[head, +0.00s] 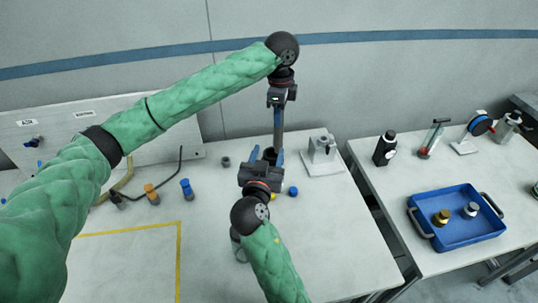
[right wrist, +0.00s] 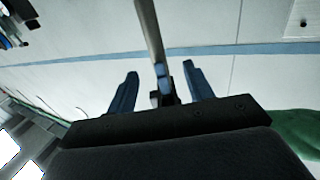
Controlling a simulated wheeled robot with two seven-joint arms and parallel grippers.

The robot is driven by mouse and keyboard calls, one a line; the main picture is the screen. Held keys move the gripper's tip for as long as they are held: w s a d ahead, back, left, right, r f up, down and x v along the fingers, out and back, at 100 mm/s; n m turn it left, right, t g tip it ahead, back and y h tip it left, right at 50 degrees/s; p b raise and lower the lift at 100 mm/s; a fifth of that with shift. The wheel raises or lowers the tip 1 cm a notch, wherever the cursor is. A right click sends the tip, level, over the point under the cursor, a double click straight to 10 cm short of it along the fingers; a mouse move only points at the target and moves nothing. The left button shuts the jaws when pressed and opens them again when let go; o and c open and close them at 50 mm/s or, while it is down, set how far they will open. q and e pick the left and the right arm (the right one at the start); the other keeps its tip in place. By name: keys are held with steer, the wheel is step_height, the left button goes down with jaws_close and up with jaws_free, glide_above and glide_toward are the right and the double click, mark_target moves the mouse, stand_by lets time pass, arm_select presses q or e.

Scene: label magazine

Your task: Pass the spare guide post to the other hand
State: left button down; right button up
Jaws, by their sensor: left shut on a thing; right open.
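The spare guide post (head: 278,128) is a slim grey rod hanging upright below my left gripper (head: 277,104), which is shut on its upper part. My right gripper (head: 266,157) is open below it, with its blue fingers spread. The post's lower end comes down close to the right finger in the head view. In the right wrist view the post (right wrist: 149,35) runs between the two open fingers of my right gripper (right wrist: 160,82), with a visible gap on both sides. I cannot tell its exact depth between them.
A grey device on a white base (head: 322,160) stands right of my right gripper. Small blue (head: 293,191) and orange (head: 151,193) parts stand on the table. A blue tray (head: 459,247) with two cylinders is on the right table. The yellow-outlined area at front left is clear.

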mark_target(277, 132)
steer(key=w, duration=0.4)
steer(key=w+d, duration=0.1)
steer(key=w, duration=0.3)
steer(key=w+d, duration=0.1)
steer(key=w, duration=0.3)
steer(key=shift+w+f, duration=0.15)
steer(key=shift+f, duration=0.05)
jaws_close()
arm_select(q)
steer(key=c, duration=1.1)
jaws_free()
steer(key=shift+o, duration=0.2)
steer(key=shift+r, duration=0.1)
